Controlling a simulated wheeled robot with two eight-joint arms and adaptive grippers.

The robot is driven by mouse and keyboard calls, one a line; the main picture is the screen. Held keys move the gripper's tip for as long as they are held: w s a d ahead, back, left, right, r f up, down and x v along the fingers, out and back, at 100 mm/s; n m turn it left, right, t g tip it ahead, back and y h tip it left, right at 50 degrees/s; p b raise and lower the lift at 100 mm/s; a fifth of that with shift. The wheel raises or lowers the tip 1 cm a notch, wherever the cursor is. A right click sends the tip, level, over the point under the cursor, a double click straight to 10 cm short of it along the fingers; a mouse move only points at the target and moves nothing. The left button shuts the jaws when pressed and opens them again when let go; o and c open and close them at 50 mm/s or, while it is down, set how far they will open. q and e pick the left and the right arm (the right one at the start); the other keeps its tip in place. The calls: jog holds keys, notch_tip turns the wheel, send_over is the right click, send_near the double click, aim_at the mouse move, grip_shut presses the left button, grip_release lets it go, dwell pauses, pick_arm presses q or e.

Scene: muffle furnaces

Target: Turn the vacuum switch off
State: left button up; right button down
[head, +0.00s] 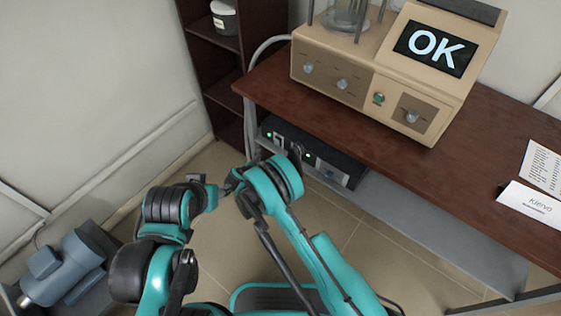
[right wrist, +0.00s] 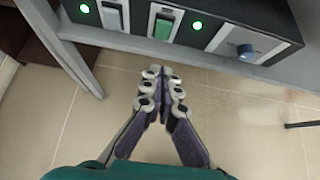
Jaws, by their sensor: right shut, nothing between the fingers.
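A low black box (head: 345,162) sits on the shelf under the table and shows two lit green lights in the head view. In the right wrist view its front (right wrist: 218,32) carries a pale rocker switch (right wrist: 111,15), a green rocker switch (right wrist: 163,25) and a blue knob (right wrist: 245,50). I cannot read which switch is the vacuum one. My right gripper (right wrist: 161,72) is shut and empty, with its tips just below the green switch in that picture, apparently apart from it. My left gripper (head: 228,185) is left of my right wrist; its jaws are too small to judge.
A beige furnace unit (head: 375,75) with an "OK" screen and knobs stands on the brown table (head: 480,130). The table edge overhangs the black box. A grey table leg (right wrist: 70,50) is left of the box. A blue-grey pump (head: 65,270) is at lower left.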

aim_at(294, 153)
jog(key=b+x, duration=0.1)
jog(key=x, duration=0.3)
jog(key=r+b+x, duration=0.1)
jog(key=b+x, duration=0.1)
jog(key=x, duration=0.1)
jog(key=w+d+r+b+x, duration=0.1)
jog(key=x, duration=0.3)
jog(key=shift+w+d+f, duration=0.15)
jog(key=shift+w, duration=0.3)
